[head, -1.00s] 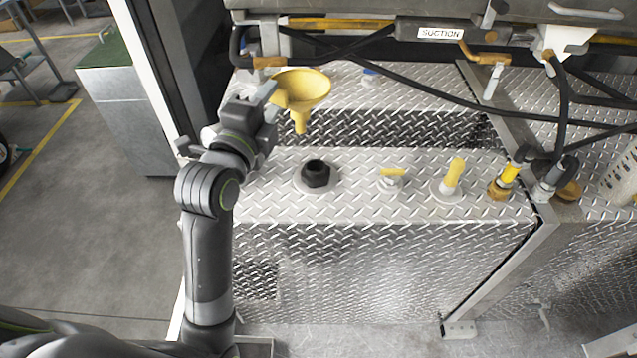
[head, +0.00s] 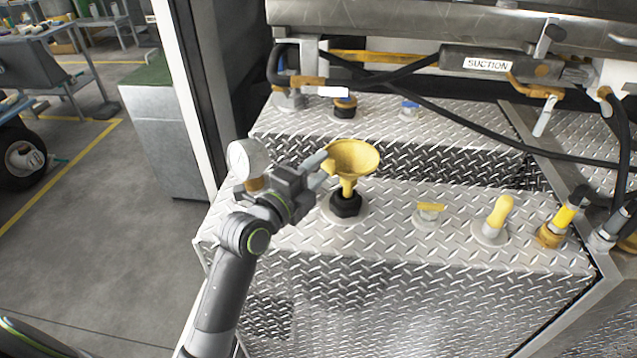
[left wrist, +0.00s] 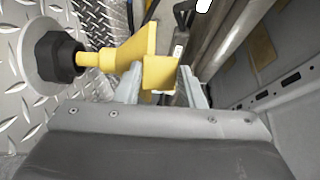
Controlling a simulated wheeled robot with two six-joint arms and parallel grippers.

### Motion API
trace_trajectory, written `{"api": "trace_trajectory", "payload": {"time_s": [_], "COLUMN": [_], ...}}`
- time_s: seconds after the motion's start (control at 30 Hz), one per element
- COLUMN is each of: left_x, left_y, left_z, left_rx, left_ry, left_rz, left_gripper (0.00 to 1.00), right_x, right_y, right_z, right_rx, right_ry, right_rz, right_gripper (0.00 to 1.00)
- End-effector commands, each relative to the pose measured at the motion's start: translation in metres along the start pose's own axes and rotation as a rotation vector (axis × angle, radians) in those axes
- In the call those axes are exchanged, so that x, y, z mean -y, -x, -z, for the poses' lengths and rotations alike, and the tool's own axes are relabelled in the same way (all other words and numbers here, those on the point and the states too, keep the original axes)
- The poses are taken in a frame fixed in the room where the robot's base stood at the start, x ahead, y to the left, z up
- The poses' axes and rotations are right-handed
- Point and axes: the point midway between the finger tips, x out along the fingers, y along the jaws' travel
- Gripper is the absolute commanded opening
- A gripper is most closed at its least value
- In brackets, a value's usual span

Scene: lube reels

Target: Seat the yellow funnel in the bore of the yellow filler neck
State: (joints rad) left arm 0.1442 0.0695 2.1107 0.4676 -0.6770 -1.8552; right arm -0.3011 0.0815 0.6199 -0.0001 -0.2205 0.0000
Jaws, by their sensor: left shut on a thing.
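The yellow funnel (head: 353,157) is upright over a black hex-shaped filler neck (head: 346,205) on the diamond-plate top. My left gripper (head: 322,170) is shut on the funnel's side tab, left of its cone. In the left wrist view the gripper (left wrist: 160,82) holds the yellow tab of the funnel (left wrist: 138,50). There the funnel's spout meets the black neck (left wrist: 55,57). The spout's tip is hidden, so how deep it sits in the bore cannot be told. The neck under the funnel looks black, not yellow. My right gripper is not in view.
A round gauge (head: 248,160) stands close to my left wrist. To the right are a small yellow-handled fitting (head: 429,212), a yellow-topped fitting (head: 498,212) and hose couplings (head: 562,218). Black hoses and a SUCTION-labelled pipe (head: 488,64) run behind. A blue-capped fitting (head: 409,110) stands farther back.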

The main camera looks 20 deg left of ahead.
Motion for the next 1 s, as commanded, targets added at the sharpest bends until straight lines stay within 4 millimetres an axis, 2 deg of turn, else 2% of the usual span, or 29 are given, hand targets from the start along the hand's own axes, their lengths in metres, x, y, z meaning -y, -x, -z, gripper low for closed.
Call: {"api": "trace_trajectory", "payload": {"time_s": [0.1,0.2,0.47,0.7,0.73,0.87,1.0], "left_x": [-0.021,-0.027,-0.028,-0.034,-0.033,-0.032,-0.032], "left_y": [0.001,0.001,0.001,0.001,0.001,0.001,0.001], "left_z": [0.0,0.0,0.0,0.0,0.0,0.0,0.0], "left_rx": [0.001,0.001,0.001,0.001,0.001,0.001,0.001], "left_ry": [0.003,0.002,-0.001,0.0,0.0,0.0,0.0], "left_rz": [-0.005,-0.001,0.0,0.001,0.0,0.0,0.0], "left_gripper": [0.13,0.13,0.13,0.13,0.38,0.55,0.57], "right_x": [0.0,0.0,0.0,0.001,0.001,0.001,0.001], "right_y": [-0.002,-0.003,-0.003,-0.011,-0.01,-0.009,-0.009], "right_z": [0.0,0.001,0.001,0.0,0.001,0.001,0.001], "right_rx": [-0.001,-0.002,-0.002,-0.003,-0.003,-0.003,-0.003], "right_ry": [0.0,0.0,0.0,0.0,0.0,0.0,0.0], "right_rz": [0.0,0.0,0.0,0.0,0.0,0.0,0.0], "right_gripper": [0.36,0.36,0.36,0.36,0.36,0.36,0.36]}}
